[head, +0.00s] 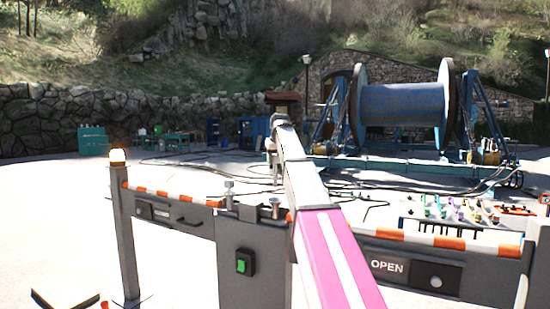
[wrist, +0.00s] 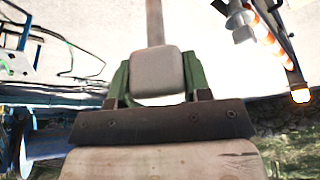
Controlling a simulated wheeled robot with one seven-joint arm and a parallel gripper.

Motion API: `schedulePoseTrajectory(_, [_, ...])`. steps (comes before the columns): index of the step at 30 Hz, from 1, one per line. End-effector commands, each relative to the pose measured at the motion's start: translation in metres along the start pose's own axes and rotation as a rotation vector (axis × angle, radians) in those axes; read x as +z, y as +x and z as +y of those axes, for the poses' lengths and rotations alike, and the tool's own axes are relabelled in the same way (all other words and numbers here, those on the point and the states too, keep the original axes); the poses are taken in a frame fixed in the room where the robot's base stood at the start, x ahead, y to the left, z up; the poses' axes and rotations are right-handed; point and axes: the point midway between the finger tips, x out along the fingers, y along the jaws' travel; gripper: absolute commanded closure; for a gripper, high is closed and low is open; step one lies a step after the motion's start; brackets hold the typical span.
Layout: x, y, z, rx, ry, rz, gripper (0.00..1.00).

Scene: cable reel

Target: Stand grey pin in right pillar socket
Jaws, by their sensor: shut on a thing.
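My gripper (wrist: 157,78) shows in the wrist view with its two green fingers shut on the block-shaped head of the grey pin (wrist: 154,24). The pin's narrow shaft points away from the fingers to the top of that view. In the head view my arm reaches up over the gate, and neither the gripper nor the pin can be clearly made out there. A grey pillar (head: 538,262) stands cut off at the right edge of the head view. Its socket cannot be made out.
The middle pillar (head: 253,275) has a green button and small metal pins on top. Striped gate bars (head: 178,194) run to both sides; the right panel (head: 405,268) reads OPEN. A lamp post (head: 121,225) stands left. Behind are cables, small coloured objects and a blue reel (head: 402,105).

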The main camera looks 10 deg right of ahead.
Motion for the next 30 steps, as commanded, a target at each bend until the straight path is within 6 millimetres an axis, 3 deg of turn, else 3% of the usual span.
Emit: schedulePoseTrajectory(30, [0.027, 0.065, 0.0, 0.0, 0.0, -0.001, 1.0])
